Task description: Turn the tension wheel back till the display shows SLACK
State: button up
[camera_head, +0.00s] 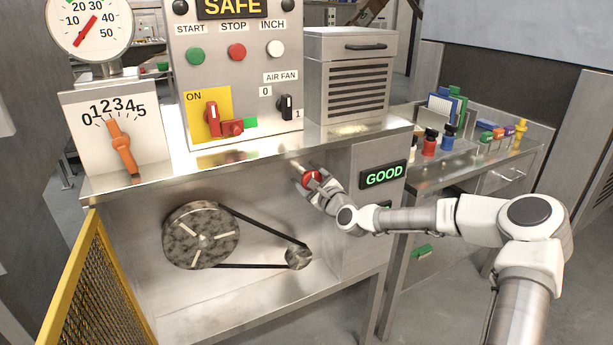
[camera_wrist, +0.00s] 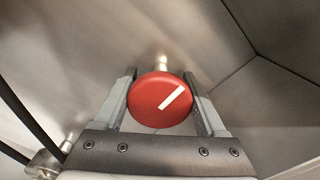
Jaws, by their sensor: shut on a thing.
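The red tension wheel (camera_head: 312,180) sits on a short metal shaft below the counter's front edge. In the wrist view the wheel (camera_wrist: 161,100) shows a white line slanting up to the right. My gripper (camera_head: 314,186) is shut on the wheel, with one finger on each side of it; the fingers also show in the wrist view (camera_wrist: 161,104). The display (camera_head: 384,174) on the panel right of the wheel reads GOOD in green. A second small panel below it is mostly hidden by my arm.
A black belt (camera_head: 262,229) runs around a large grey pulley (camera_head: 201,236) and a small pulley (camera_head: 299,257) below the wheel. The control panel (camera_head: 233,75) above reads SAFE. A yellow mesh guard (camera_head: 88,285) stands at the left.

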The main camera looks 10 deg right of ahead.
jog(key=shift+f+n, duration=0.1)
jog(key=shift+n, duration=0.2)
jog(key=n+b, duration=0.3)
jog(key=n, duration=0.1)
jog(key=shift+f+n, duration=0.1)
jog(key=shift+n, duration=0.2)
jog(key=n+b, duration=0.3)
jog(key=n, duration=0.2)
jog(key=n+b, duration=0.3)
jog(key=n, duration=0.3)
jog(key=n+b, duration=0.2)
jog(key=n, duration=0.3)
jog(key=shift+n+b, duration=0.3)
jog(key=shift+n, duration=0.1)
jog(key=o, duration=1.3)
